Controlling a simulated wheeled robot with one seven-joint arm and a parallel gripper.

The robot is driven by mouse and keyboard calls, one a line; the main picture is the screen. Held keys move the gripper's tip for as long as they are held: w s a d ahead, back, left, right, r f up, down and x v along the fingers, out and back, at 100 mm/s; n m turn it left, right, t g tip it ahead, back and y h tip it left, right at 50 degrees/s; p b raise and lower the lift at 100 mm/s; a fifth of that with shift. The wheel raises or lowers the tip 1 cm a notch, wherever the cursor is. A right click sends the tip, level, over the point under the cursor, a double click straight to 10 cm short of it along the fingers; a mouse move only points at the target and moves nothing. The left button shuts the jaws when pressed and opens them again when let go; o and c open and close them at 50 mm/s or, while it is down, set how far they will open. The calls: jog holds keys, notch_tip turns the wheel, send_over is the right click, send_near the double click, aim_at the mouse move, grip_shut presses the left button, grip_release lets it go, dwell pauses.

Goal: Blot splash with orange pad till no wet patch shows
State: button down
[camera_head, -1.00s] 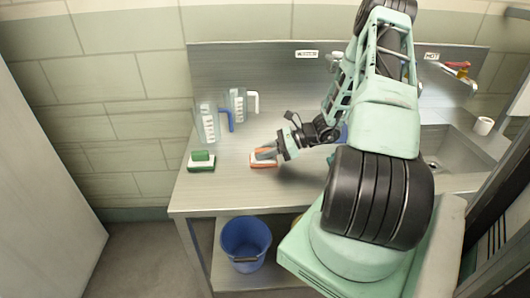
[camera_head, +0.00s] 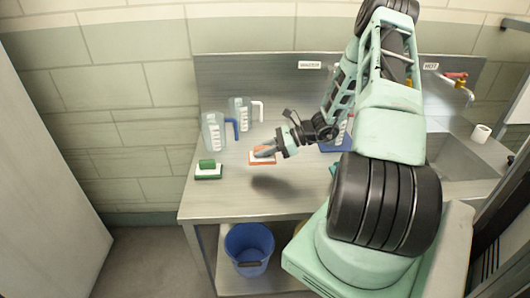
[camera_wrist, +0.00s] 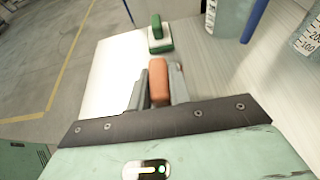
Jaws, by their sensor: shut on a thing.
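The orange pad (camera_head: 262,157), with an orange grip on a pale base, is held by my gripper (camera_head: 270,150) in the head view. My gripper is shut on the orange grip, which shows between the fingers in the wrist view (camera_wrist: 159,80). The pad seems raised above the steel counter (camera_head: 225,205), with a dark area on the metal below and in front of it. This looks like a shadow; I cannot make out a wet patch there. The pad's underside is hidden.
A green pad (camera_head: 208,172) lies at the counter's left edge. Behind it stand a blue-handled jug (camera_head: 213,132) and a white-handled jug (camera_head: 241,114). A blue object (camera_head: 336,147) is partly behind my arm. A sink (camera_head: 458,158) is at the right, a blue bucket (camera_head: 249,247) below.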

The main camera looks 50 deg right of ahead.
jog(key=shift+r+p, duration=1.15)
jog(key=shift+r, duration=0.7)
